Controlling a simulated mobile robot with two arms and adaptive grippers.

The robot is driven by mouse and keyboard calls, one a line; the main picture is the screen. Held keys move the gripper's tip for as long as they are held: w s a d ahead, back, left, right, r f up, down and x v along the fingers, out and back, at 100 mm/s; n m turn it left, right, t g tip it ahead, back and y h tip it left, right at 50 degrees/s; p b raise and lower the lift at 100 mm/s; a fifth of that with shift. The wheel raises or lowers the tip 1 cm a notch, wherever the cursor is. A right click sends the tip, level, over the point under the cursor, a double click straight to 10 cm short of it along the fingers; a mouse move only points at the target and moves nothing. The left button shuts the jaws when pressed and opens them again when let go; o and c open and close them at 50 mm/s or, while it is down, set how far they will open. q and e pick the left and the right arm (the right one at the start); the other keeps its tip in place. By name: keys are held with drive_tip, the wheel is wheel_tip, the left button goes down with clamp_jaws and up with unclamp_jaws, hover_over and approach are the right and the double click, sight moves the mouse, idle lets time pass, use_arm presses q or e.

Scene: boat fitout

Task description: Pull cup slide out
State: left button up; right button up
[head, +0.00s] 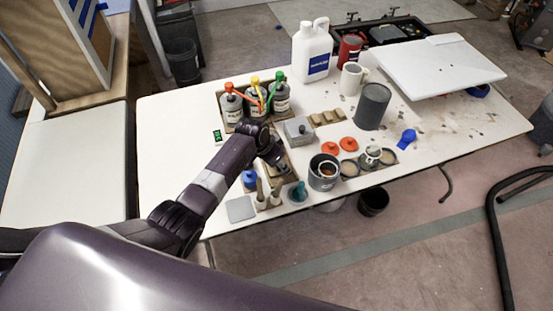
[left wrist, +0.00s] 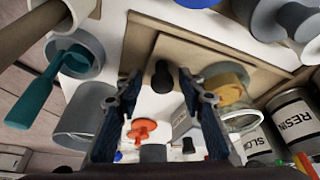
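In the left wrist view, a small black knob (left wrist: 162,76) stands on a tan wooden board (left wrist: 190,52), which I take to be the cup slide. My left gripper (left wrist: 160,90) is open, with its two blue-grey fingers on either side of the knob. I see gaps at the sides, and cannot tell how deep the knob sits between the tips. A yellowish round cup (left wrist: 228,88) is beside the right finger. In the head view my left gripper (head: 271,153) is over the wooden holder area, and the wrist hides most of the slide. My right gripper is not in view.
Close by are bottles with coloured tops (head: 255,98), a grey metal block (head: 298,130), an open can (head: 324,172) and a teal-handled brush in a grey pot (head: 298,194). A grey cylinder (head: 372,106) stands farther right. The worktable's (head: 165,150) left part is clear.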

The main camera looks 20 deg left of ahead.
use_arm(q)
drive_tip(key=v, duration=1.1)
drive_tip(key=shift+s+r, duration=0.2)
drive_tip(key=shift+r, duration=0.1)
drive_tip(key=shift+a, duration=0.1)
